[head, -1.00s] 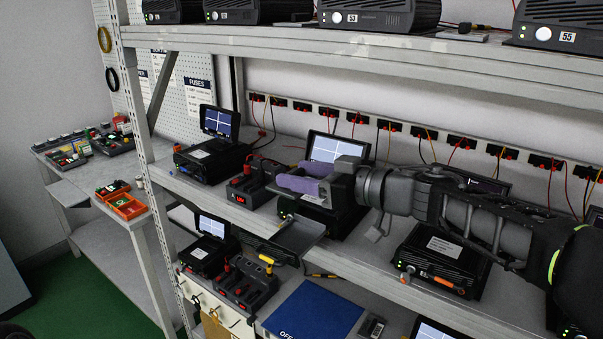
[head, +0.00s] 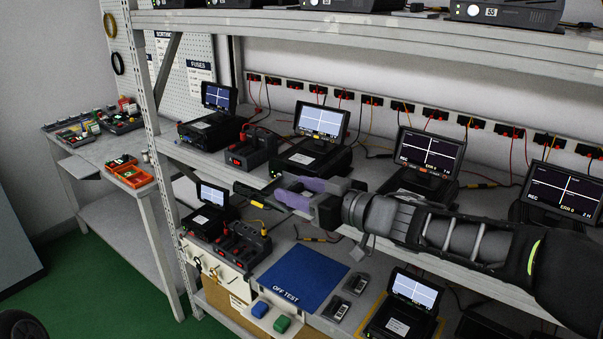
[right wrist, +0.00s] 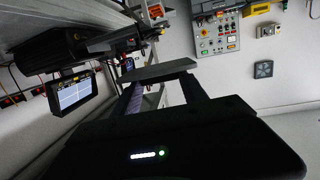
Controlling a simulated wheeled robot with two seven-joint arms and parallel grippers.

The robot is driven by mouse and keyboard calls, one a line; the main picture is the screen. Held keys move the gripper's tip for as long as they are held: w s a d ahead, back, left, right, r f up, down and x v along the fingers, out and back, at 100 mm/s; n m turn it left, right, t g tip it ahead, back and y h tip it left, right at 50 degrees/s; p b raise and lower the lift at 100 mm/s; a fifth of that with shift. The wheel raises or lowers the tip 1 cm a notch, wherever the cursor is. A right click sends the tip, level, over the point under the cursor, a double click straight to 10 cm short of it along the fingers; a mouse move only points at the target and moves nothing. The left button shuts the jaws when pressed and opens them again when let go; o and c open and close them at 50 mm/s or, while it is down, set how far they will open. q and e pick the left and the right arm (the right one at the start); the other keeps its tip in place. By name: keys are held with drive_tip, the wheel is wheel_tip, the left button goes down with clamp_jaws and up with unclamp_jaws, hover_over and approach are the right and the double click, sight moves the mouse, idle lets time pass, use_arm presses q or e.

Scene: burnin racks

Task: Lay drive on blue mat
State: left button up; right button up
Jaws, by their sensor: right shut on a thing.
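The blue mat (head: 303,275), lettered OFF TEST, lies on the lower bench and looks bare. My right gripper (head: 288,190), with purple finger pads, is in front of the upper shelf's edge, above and behind the mat in the picture. It is shut on a thin dark slab, the drive (head: 256,194), seen nearly edge-on. The right wrist view shows the drive as a grey slab (right wrist: 158,72) between the fingertips. The drive is held in the air, apart from the mat. My left gripper is not in view.
Small dark devices (head: 358,283) lie right of the mat. A tester with a lit screen (head: 414,290) stands farther right. A dark unit with red and yellow plugs (head: 243,243) stands left of the mat. Blue and green blocks (head: 282,324) lie in front. Testers line the upper shelf (head: 215,175).

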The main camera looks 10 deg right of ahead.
drive_tip(key=d+f+m+t+h, duration=0.1)
drive_tip(key=d+f+m+h, duration=0.1)
drive_tip(key=f, duration=1)
drive_tip(key=d+f+m+t+h, duration=0.1)
drive_tip(key=f+m+h, duration=0.3)
drive_tip(key=f, duration=0.8)
drive_tip(key=d+h, duration=0.1)
drive_tip(key=h, duration=0.1)
drive_tip(key=shift+s+d+f+m+t+h, duration=0.15)
drive_tip(key=shift+d+f+m+t+h, duration=0.15)
drive_tip(key=shift+f+h, duration=0.1)
